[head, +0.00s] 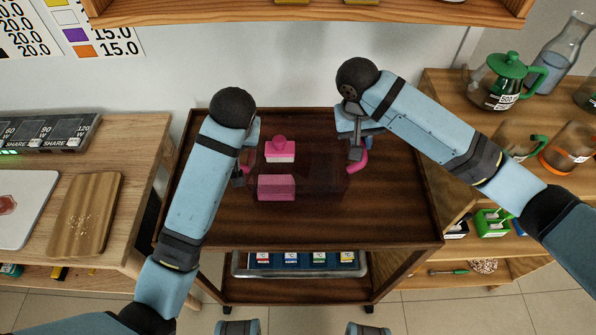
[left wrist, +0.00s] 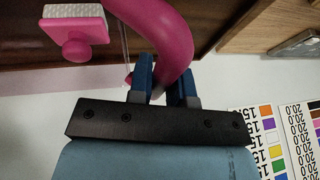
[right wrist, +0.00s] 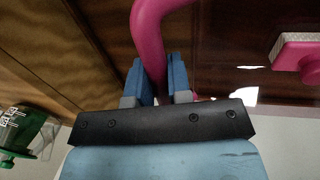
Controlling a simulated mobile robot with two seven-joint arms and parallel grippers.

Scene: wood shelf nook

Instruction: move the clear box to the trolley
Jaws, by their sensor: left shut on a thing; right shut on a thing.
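The clear box (head: 322,180) is see-through and hard to make out against the dark brown trolley (head: 398,215). It is over the trolley's top; I cannot tell whether its base touches the surface. Its pink handles stand at its left and right sides. My left gripper (head: 242,176) is shut on the left pink handle (left wrist: 172,38), clearest in the left wrist view. My right gripper (head: 354,150) is shut on the right pink handle (right wrist: 150,38), clearest in the right wrist view. The box's edges are mostly too faint to tell.
A pink-and-white knobbed thing (head: 280,151) and a pink block (head: 276,187) show at the box; whether inside is unclear. A wooden counter with a cutting board (head: 86,213) stands left. Shelves with a green-lidded jug (head: 497,82) stand right. A shelf (head: 310,10) hangs above.

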